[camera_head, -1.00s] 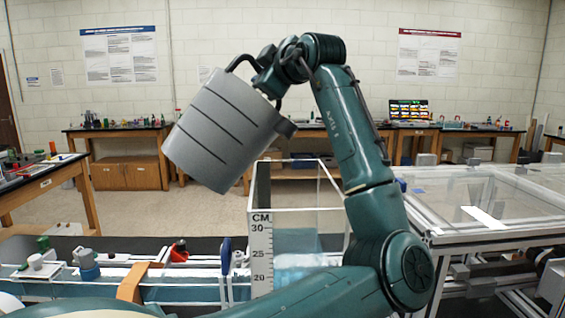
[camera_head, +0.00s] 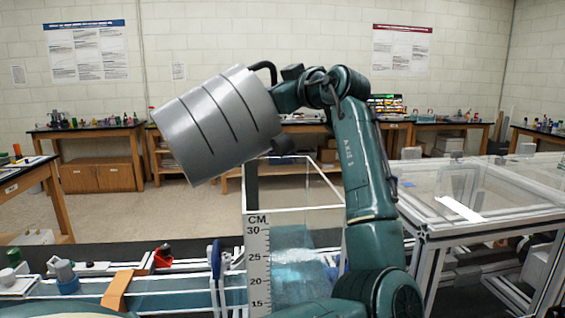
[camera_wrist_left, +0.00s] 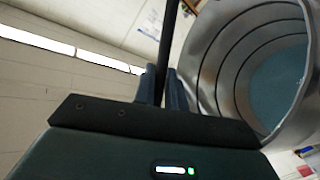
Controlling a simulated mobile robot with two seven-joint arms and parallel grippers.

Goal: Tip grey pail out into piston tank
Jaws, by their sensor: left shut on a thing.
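The grey pail (camera_head: 215,122), with dark bands, is tilted far over in the head view, its base down to the left and its lipped end to the right, over the piston tank's upper left. My left gripper (camera_head: 283,92) is shut on the pail's dark handle; in the left wrist view the fingers (camera_wrist_left: 164,88) close around it. There, the pail's open mouth (camera_wrist_left: 222,55) shows blue liquid inside. The clear piston tank (camera_head: 258,225) has a centimetre scale on its front left edge and holds pale blue, foamy water (camera_head: 300,265). My right gripper is not in view.
A glass-topped extrusion frame (camera_head: 430,220) stands right of the tank. A channel with an orange strap (camera_head: 117,290), a blue upright lever (camera_head: 216,258) and a red clamp (camera_head: 163,256) lies to the left. Benches line the back wall, with open floor before them.

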